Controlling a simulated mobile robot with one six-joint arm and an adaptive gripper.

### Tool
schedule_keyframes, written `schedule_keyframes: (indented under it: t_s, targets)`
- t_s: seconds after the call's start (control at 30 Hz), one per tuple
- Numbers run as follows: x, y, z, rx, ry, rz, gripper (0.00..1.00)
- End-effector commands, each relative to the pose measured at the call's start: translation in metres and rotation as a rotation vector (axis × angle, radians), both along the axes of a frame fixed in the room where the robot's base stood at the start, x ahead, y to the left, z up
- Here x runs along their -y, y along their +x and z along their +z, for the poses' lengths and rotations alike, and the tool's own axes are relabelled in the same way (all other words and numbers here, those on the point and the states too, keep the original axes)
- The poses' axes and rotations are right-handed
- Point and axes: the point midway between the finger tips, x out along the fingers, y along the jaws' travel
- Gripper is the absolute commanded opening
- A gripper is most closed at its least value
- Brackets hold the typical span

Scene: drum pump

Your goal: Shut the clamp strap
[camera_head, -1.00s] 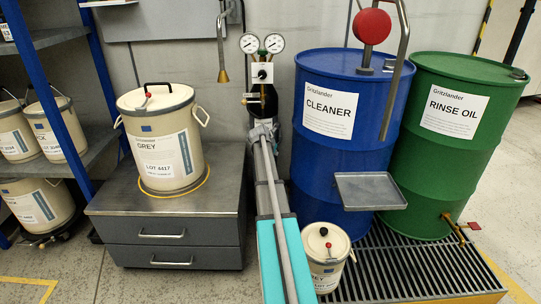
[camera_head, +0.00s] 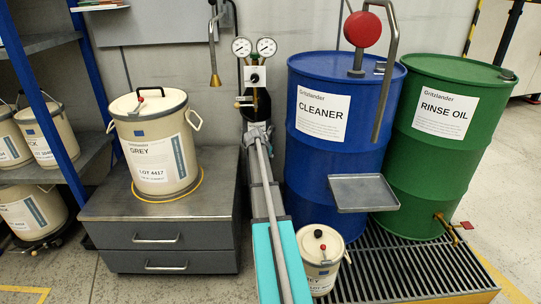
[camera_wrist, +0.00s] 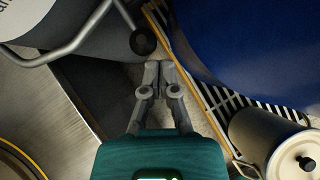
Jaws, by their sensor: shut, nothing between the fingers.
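My gripper (camera_wrist: 159,66) is shut and empty in the wrist view, its two grey fingertips together. Just beyond the fingertips is a bent grey bar (camera_wrist: 72,48) with a round black knob (camera_wrist: 143,40) at its end; it looks like the clamp strap. It stands out in front of a grey gas cylinder (camera_wrist: 105,38) with a white label. The fingertips are close below the knob; I cannot tell whether they touch it. In the head view my gripper (camera_head: 257,130) is in front of the black-topped gas cylinder (camera_head: 258,103), and my arm hides the cylinder's lower part and the strap.
The blue cleaner drum (camera_head: 322,166) stands close on the right, with a small tray (camera_head: 363,193) on its front. A small cream pail (camera_head: 319,278) stands beside my arm. On the left is a grey cabinet (camera_head: 155,210) with a large cream pail (camera_head: 155,145).

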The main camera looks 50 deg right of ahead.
Motion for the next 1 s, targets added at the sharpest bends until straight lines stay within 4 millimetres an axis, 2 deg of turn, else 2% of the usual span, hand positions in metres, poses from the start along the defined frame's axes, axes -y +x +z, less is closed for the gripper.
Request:
schedule_keyframes:
  t_s: [0.23,1.0]
  targets:
    - [-0.03,-0.015,0.008,0.0,0.002,0.001,0.0]
    - [-0.07,-0.042,0.072,-0.001,0.002,0.001,0.0]
